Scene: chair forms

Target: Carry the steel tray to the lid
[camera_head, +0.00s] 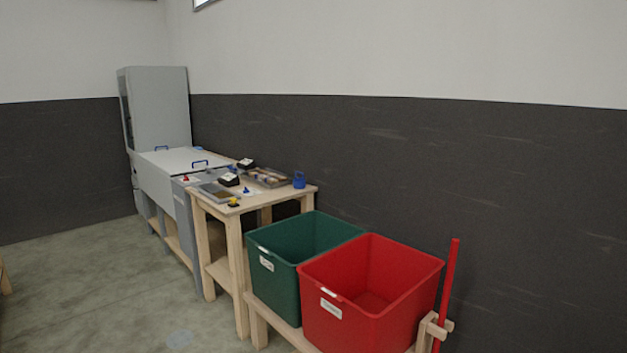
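A pale grey lid (178,160) with two blue handles covers a long grey machine at the back left. On the wooden table beside it, a flat grey tray (217,197) with a brownish inside lies at the front left. A second shallow tray (283,183) holding small brownish pieces lies at the back of the same table. I cannot tell for sure which of the two is the steel tray. Neither of my grippers is in view.
The wooden table (229,211) also holds a blue container (299,179) and small dark and yellow items. A green bin (274,284) and a red bin (375,320) stand on a low wooden stand nearer me. Open floor (110,290) lies left.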

